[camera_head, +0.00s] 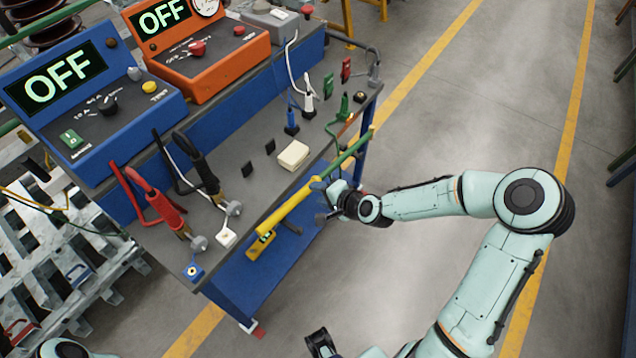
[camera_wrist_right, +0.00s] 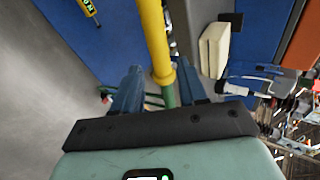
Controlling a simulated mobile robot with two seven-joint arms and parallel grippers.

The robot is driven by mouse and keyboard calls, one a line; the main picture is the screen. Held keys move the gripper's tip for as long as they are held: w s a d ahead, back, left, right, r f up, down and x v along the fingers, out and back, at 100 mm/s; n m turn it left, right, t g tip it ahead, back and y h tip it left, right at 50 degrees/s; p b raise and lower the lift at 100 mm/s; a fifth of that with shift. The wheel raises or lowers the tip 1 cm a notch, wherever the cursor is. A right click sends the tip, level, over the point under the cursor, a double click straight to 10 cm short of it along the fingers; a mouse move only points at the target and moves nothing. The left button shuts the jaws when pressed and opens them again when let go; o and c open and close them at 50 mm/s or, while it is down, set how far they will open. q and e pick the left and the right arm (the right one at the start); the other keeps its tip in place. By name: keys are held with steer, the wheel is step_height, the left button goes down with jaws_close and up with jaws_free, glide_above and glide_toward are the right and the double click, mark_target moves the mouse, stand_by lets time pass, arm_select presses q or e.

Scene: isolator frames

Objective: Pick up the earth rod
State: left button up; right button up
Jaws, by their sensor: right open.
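The earth rod is a long pole with a yellow part (camera_head: 288,208) and a green part (camera_head: 354,148), lying slantwise along the front edge of the bench. My right gripper (camera_head: 326,190) is at the rod near the join of yellow and green. In the right wrist view the open jaws (camera_wrist_right: 157,92) stand on either side of the rod, whose yellow length (camera_wrist_right: 152,35) runs away between them. I cannot tell whether a finger touches it. A dark piece at the bottom edge of the head view looks like my left gripper (camera_head: 321,344); its jaws cannot be made out.
The bench top (camera_head: 228,172) carries a blue OFF box (camera_head: 95,85), an orange OFF box (camera_head: 205,50), red clamps (camera_head: 160,205), black clamps (camera_head: 207,180) and a cream block (camera_head: 293,155). A yellow device (camera_head: 261,245) hangs at the bench front. The floor to the right is clear.

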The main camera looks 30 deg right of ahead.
mark_target(322, 176)
steer(key=shift+d+b+x, duration=0.15)
steer(key=shift+b+x, duration=0.25)
steer(key=shift+x, duration=1.05)
steer(key=shift+d+b+x, duration=0.15)
steer(key=shift+b+x, duration=0.25)
steer(key=shift+x, duration=1.05)
jaws_close()
